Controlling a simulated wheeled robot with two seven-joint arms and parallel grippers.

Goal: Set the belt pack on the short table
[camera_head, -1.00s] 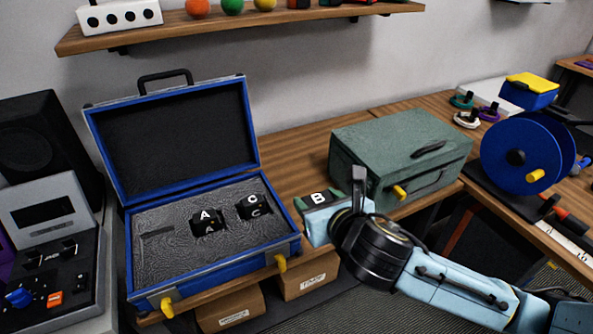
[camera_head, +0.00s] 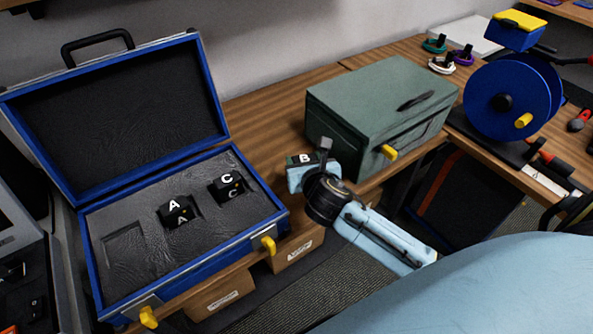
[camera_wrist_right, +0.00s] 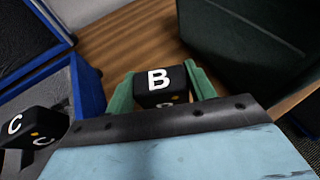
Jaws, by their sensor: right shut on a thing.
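The belt pack is a small black box marked B, and it shows in the right wrist view (camera_wrist_right: 158,82) between two green fingers. My right gripper (camera_head: 300,160) is shut on it, over the wooden table (camera_head: 262,112) between the blue case and the green case. The B also shows in the head view (camera_head: 305,159), where the gripper covers part of the box. Whether the box touches the table is hard to tell. Two more packs, marked A (camera_head: 176,210) and C (camera_head: 228,185), sit in the foam of the open blue case (camera_head: 100,295). My left gripper is not in view.
A closed green case (camera_head: 375,95) with yellow latches stands close to the right of the gripper. A blue spool (camera_head: 510,100) stands on the table at the right. Cardboard boxes (camera_head: 300,246) lie below the table edge. Bare wood shows behind the gripper.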

